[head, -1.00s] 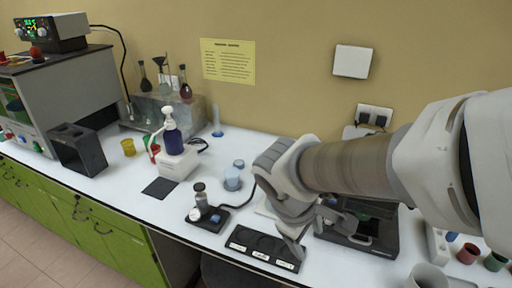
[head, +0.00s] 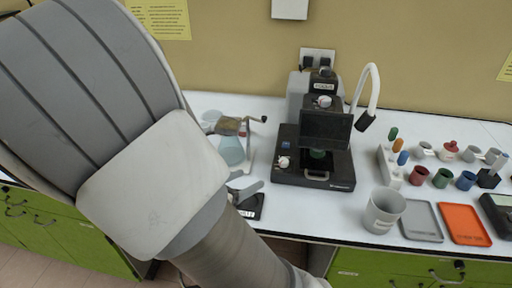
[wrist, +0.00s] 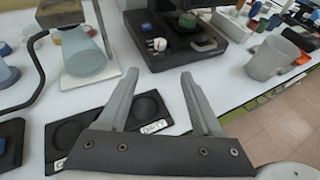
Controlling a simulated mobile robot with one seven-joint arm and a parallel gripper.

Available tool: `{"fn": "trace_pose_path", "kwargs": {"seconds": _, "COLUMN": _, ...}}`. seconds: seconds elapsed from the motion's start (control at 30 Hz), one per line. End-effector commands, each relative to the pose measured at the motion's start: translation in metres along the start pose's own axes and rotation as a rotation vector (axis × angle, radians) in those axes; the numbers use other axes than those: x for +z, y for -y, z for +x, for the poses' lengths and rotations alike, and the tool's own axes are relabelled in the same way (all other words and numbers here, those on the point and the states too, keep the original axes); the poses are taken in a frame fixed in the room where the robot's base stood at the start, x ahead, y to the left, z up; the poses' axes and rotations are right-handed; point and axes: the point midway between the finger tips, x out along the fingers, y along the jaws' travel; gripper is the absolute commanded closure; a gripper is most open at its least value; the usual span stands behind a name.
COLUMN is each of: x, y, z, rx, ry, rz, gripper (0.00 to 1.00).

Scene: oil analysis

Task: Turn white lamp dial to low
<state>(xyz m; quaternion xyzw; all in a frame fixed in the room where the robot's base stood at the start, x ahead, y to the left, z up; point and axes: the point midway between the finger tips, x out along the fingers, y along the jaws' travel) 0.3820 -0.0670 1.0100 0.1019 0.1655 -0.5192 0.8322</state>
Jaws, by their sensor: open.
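The black instrument (head: 315,160) stands on the white bench, with a white gooseneck lamp (head: 374,85) at its right side. A white dial with a red mark (head: 284,162) is on the left front of its base; it also shows in the wrist view (wrist: 157,44). Another pale, red-marked knob (head: 323,102) sits higher on the instrument. I cannot read any dial setting. My gripper (wrist: 159,76) is open and empty, its fingers pointing toward the instrument's base, short of the dial. In the head view my arm hides most of my gripper (head: 248,187).
A black labelled tray (wrist: 105,125) lies below my fingers. A flask on a stand (head: 231,150) is left of the instrument. A grey mug (head: 384,210), a grey tray (head: 421,221) and an orange tray (head: 464,224) are at the right. Bare bench lies before the instrument.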

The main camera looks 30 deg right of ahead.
Motion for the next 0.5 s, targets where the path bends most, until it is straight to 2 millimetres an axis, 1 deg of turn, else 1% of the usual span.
{"fn": "trace_pose_path", "kwargs": {"seconds": 0.17, "x": -0.001, "y": 0.001, "z": 0.021, "rx": -0.004, "ry": 0.002, "rz": 0.001, "gripper": 0.33}}
{"fn": "trace_pose_path", "kwargs": {"seconds": 0.5, "x": -0.003, "y": 0.002, "z": 0.096, "rx": -0.006, "ry": 0.001, "rz": 0.004, "gripper": 0.33}}
